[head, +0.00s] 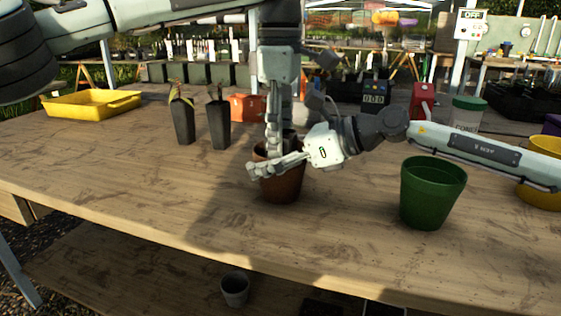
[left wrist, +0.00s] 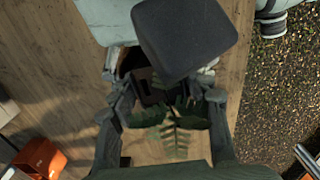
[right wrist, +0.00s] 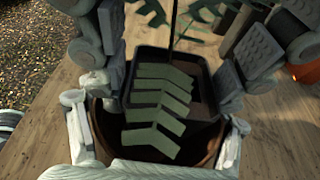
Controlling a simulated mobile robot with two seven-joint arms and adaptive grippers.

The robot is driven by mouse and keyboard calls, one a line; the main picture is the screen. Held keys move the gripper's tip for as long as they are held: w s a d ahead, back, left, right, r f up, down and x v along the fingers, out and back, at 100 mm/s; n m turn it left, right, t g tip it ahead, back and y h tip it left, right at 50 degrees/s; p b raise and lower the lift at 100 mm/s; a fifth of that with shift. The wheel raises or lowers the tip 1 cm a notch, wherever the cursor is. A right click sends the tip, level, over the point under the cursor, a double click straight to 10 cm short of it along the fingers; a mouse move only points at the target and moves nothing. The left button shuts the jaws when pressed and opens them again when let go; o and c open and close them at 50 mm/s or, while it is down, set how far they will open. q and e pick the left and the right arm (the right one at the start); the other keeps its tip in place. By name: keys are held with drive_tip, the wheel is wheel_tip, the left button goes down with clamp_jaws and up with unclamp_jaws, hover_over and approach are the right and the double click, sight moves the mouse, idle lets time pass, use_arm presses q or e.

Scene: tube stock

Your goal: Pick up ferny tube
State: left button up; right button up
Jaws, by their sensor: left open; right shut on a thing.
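The ferny tube, a dark square tube (right wrist: 185,75) with a green fern frond (right wrist: 160,105), stands inside a brown pot (head: 282,187) in the middle of the table. The frond also shows in the left wrist view (left wrist: 175,125). In the head view the pot and grippers mostly hide the tube. My left gripper (head: 277,145) points straight down over the pot, open, with its fingers either side of the fern. Whether they touch the tube is unclear. My right gripper (head: 270,168) reaches in from the right and is shut on the pot, fingers either side of its rim.
Two dark tubes with plants (head: 183,122) (head: 219,125) stand behind, to the left. A yellow tray (head: 92,104) lies at the back left. A green pot (head: 432,195) and a yellow pot (head: 540,192) stand at the right. The front left of the table is clear.

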use_arm(q)
drive_tip(key=c, duration=1)
drive_tip(key=shift+o, duration=0.2)
drive_tip(key=shift+r, duration=0.15)
wheel_tip(320, 180, up, 10)
drive_tip(key=shift+f, duration=0.1)
use_arm(e)
drive_tip(key=o, duration=1.3)
drive_tip(key=shift+c, duration=0.2)
